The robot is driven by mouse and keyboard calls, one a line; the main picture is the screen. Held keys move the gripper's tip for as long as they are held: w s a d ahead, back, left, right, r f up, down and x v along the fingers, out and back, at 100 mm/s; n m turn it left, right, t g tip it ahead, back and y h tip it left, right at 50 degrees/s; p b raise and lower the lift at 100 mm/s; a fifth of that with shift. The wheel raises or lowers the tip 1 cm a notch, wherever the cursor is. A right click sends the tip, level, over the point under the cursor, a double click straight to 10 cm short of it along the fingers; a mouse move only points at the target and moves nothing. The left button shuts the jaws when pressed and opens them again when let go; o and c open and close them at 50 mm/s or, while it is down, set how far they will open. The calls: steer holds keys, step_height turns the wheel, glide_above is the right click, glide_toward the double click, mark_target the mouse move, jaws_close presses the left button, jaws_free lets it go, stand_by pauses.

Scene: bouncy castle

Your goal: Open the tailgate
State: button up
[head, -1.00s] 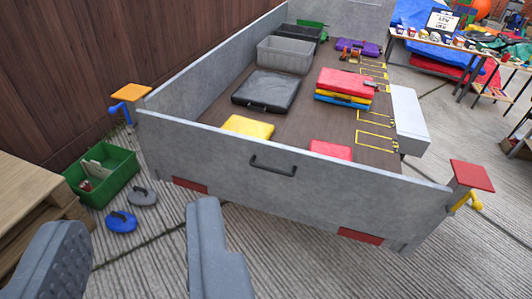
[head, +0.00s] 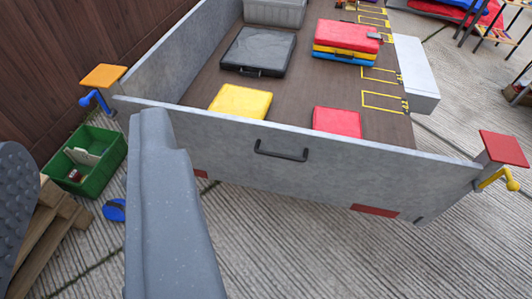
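The grey tailgate (head: 340,165) stands upright across the near end of a flatbed, with a dark handle (head: 281,152) near its middle and red patches low on its face. A blue latch lever (head: 93,101) sits under an orange cap (head: 104,75) at its left end. A yellow latch lever (head: 501,179) sits under a red cap (head: 505,148) at its right end. My gripper (head: 82,138) is open and empty, its fingers wide apart at the left. The right finger overlaps the tailgate's left part in view; whether they touch I cannot tell.
On the bed (head: 292,88) lie a yellow case (head: 241,101), a red case (head: 337,122), a black case (head: 259,51) and stacked cases (head: 347,39). A green crate (head: 103,172), wooden steps (head: 45,235) and a blue disc (head: 114,210) are at left. Ground before the tailgate is clear.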

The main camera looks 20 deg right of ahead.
steer(key=w+d+f+m+t+p, duration=0.1)
steer(key=w+d+f+m+p, duration=0.15)
steer(key=w+f+m, duration=0.6)
steer(key=w+d+f+m+p, duration=0.1)
steer(key=w+f+m+p, duration=0.25)
steer(key=w+f, duration=0.95)
steer(key=m+g+h+p, duration=0.4)
steer(key=m+h+p, duration=0.2)
steer(key=m+h, duration=0.45)
glide_toward(280, 156)
steer(key=shift+m+y, duration=0.75)
steer(key=shift+m, duration=0.2)
steer(key=shift+s+d+b+x, duration=0.15)
steer(key=shift+b+x, duration=0.4)
steer(key=shift+x, duration=2.1)
steer(key=shift+s+d+b+x, duration=0.15)
steer(key=shift+b+x, duration=0.4)
steer(key=shift+x, duration=2.1)
steer(key=shift+w, duration=0.1)
jaws_close()
